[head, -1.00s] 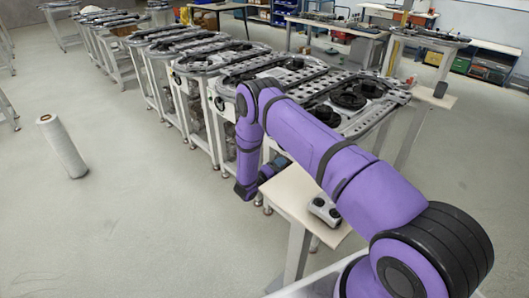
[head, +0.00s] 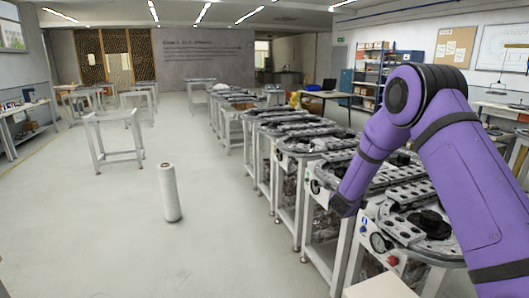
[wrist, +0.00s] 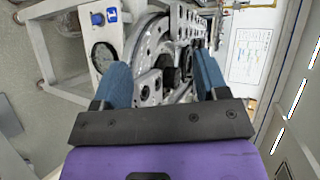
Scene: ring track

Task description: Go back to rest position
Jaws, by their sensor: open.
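My gripper (wrist: 162,72) shows in the wrist view with its two blue fingers wide apart. Nothing is between the fingers; the track station behind them shows through the gap. In the head view my purple arm reaches in from the right and bends down at the elbow. Its dark wrist end (head: 344,205) appears in front of the near track stations (head: 400,215). The fingers cannot be made out in the head view.
A row of track stations on white frames runs away along the right. A white roll (head: 170,192) stands upright on the open floor at left. An empty table frame (head: 114,140) is farther back. A pale tabletop corner (head: 380,287) shows at the bottom.

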